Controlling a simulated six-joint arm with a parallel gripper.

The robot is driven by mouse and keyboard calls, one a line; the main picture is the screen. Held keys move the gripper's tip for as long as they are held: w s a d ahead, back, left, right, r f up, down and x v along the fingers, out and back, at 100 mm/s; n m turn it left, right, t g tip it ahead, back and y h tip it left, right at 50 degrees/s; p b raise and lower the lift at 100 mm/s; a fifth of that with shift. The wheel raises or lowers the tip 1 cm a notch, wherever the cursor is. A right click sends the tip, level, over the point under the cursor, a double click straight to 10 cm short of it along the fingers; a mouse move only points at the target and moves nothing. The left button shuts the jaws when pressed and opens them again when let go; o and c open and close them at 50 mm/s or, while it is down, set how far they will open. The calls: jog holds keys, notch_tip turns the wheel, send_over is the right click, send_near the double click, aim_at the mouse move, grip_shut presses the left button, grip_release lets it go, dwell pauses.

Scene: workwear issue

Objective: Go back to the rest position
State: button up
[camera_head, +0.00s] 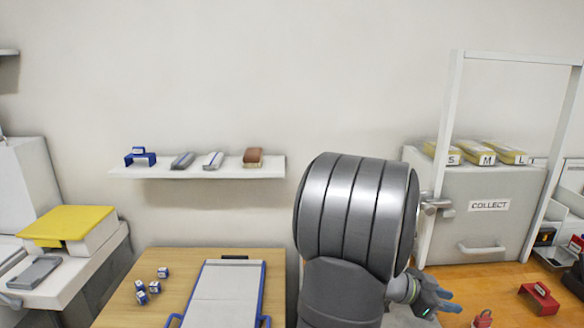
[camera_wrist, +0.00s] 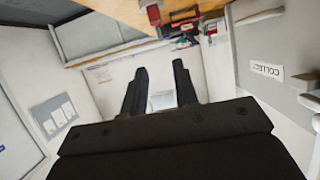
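My arm fills the middle of the head view, with a large grey ribbed link in front of the wall. A grey and blue finger-like shape (camera_head: 425,296) with a small green light shows at the arm's lower right; I cannot tell whether it is part of my gripper. In the wrist view, my gripper (camera_wrist: 160,88) has its two dark fingers apart. Nothing is held between them. They point into free space, with a pale wall and floor far behind, and the picture appears turned over.
A wall shelf (camera_head: 200,173) holds several small items. Below it, a wooden table (camera_head: 118,312) carries a clipboard-like board (camera_head: 226,294) and several small cubes. A grey cabinet marked COLLECT (camera_head: 490,222), inside a white frame, stands at right, with red items near it. A yellow-topped box (camera_head: 66,224) is at left.

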aim_at(485, 311)
jog(key=x, duration=1)
jog(key=shift+f, duration=0.2)
jog(key=shift+d, duration=0.4)
jog(key=s+d+r, duration=0.2)
jog(key=s+r, duration=0.9)
jog(key=w+d+f+n+t, duration=0.2)
jog(key=w+d+f+t, duration=0.2)
jog(key=w+d, duration=0.6)
jog(key=shift+y, duration=0.3)
jog(key=f, duration=0.7)
jog(key=shift+w+f, duration=0.25)
jog(key=shift+f, duration=0.15)
